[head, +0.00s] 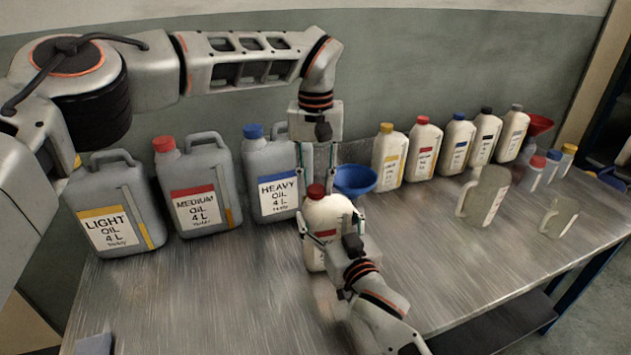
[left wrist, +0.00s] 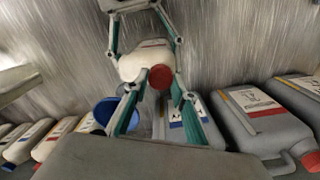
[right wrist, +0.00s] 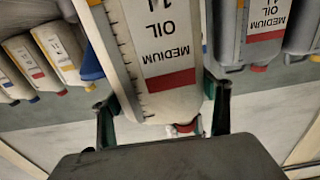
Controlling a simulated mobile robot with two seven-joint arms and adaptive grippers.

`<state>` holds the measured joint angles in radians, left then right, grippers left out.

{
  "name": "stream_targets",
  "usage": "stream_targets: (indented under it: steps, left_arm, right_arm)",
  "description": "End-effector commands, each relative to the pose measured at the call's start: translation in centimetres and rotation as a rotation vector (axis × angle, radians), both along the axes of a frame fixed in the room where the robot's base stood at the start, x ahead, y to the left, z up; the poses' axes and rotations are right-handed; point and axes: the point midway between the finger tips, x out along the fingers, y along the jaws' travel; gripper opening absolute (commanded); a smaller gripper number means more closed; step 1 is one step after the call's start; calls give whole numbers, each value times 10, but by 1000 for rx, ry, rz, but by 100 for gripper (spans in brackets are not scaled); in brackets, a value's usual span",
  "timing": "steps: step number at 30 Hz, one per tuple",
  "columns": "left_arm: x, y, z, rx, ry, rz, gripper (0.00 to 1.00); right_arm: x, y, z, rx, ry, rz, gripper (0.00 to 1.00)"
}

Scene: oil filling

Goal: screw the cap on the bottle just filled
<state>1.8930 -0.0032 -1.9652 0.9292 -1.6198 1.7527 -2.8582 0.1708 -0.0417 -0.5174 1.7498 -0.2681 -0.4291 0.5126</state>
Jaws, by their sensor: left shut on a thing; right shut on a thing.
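The white one-litre bottle (head: 328,215) stands upright at the front of the metal table, with a red band on its label. Its label reads medium oil in the right wrist view (right wrist: 160,45). The red cap (head: 316,191) sits at the bottle's mouth; it also shows in the left wrist view (left wrist: 161,77). I cannot tell how tightly it is seated. My left gripper (head: 317,184) reaches down from above and is shut on the cap. My right gripper (head: 332,232) is shut on the bottle's body from the front, one finger on each side.
A blue funnel (head: 355,179) stands just behind the bottle. Grey canisters for light (head: 115,205), medium (head: 198,185) and heavy oil (head: 270,175) line the back left. Several capped white bottles (head: 423,150) stand at the back right. Measuring jugs (head: 484,196) stand right.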

Motion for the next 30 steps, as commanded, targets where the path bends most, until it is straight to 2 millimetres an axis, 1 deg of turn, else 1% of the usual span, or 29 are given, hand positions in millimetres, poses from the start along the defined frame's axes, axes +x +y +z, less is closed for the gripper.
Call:
stream_targets:
  steps: [3, 5, 14, 16, 17, 24, 26, 30]
  left_arm:
    - [-1, -1, 1, -1, 0, -110, 20]
    - [-1, -1, 1, -1, 0, -140, 20]
    - [-1, -1, 1, -2, 0, -155, 20]
    - [-1, -1, 1, -2, 1, -155, 36]
    - [-1, -1, 0, -2, 0, -154, 43]
    - [-1, -1, 0, -1, 0, -153, 43]
    - [0, -1, 0, -1, 0, -153, 39]
    - [0, 0, 1, -1, -1, -111, 39]
  right_arm:
    - [0, 0, -1, 0, 3, 0, 15]
    - [0, 0, -1, 0, 3, 0, 15]
    - [0, 0, -2, 0, 3, 0, 15]
    - [0, 0, -2, 0, 3, 0, 15]
    - [0, 0, -2, 0, 3, 0, 15]
    - [0, 0, -2, 0, 3, 0, 15]
    - [0, 0, -2, 0, 3, 0, 15]
    - [0, 0, -2, 0, 3, 0, 15]
